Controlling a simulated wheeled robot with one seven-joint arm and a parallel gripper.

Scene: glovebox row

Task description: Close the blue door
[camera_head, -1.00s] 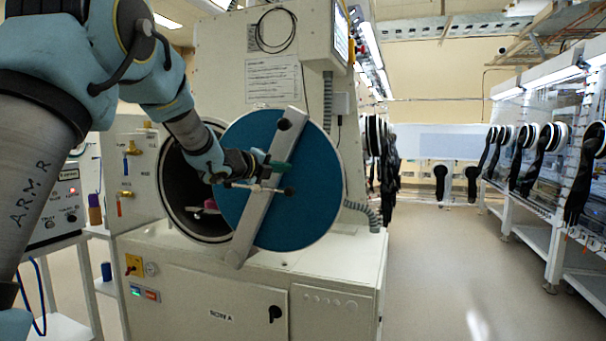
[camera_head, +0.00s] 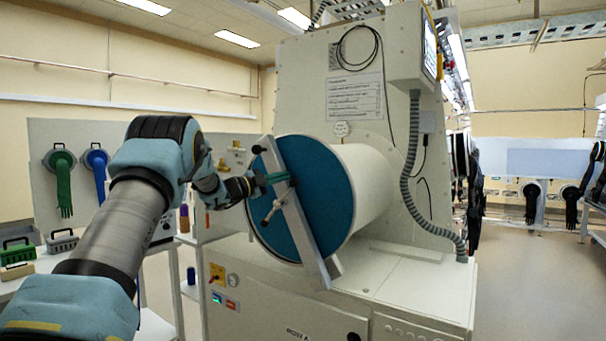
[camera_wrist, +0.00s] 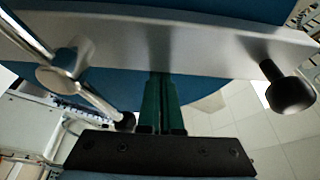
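The blue door (camera_head: 319,188) is a round disc with a grey diagonal bar (camera_head: 296,215) across its face. In the head view it lies over the mouth of the white cylindrical chamber (camera_head: 372,190); I cannot tell whether it is fully flush. A T-shaped handle (camera_head: 272,208) and a dark knob (camera_head: 257,150) sit on the bar. My gripper (camera_head: 284,177) is at the bar's middle. In the wrist view its green fingers (camera_wrist: 161,80) are together, with their tips at the edge of the bar (camera_wrist: 210,48); nothing shows between them. The chamber's inside is hidden.
The chamber stands on a white cabinet (camera_head: 285,312) with a grey hose (camera_head: 408,170) to the right. Green (camera_head: 63,180) and blue (camera_head: 97,172) gloves hang on a panel at the left. Open floor (camera_head: 530,270) lies to the right.

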